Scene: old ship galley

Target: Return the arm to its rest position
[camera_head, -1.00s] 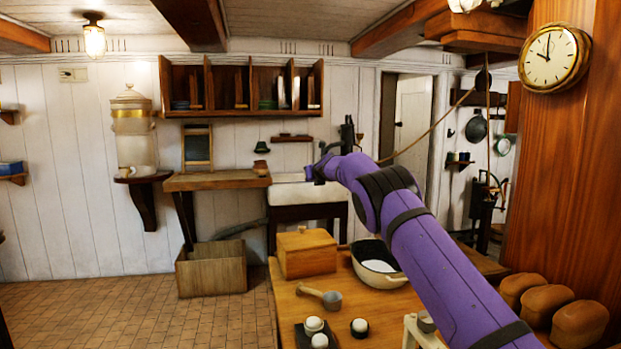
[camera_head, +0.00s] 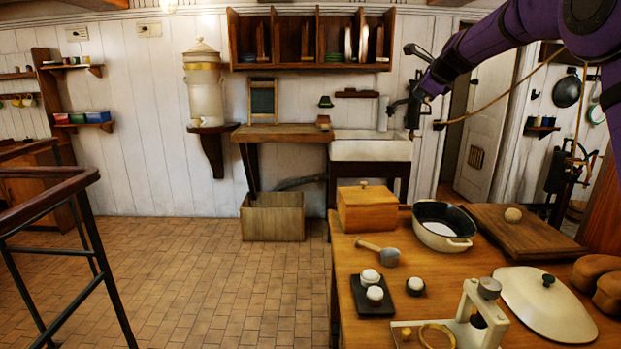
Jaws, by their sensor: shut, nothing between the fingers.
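My purple arm (camera_head: 478,45) reaches in from the upper right and is bent above the right part of the table. My dark gripper (camera_head: 410,118) is at its far end, in the air above and beyond the table. In the picture it lies in front of the white sink and wall. It is small here, and it looks shut with nothing held. It touches nothing that I can see.
The wooden table (camera_head: 350,262) carries a wooden box (camera_head: 367,209), a pan (camera_head: 444,226), a ladle (camera_head: 378,250), a cutting board (camera_head: 520,238), a lid (camera_head: 545,303) and a white press-like stand (camera_head: 478,325). A dark railing (camera_head: 45,215) stands at left.

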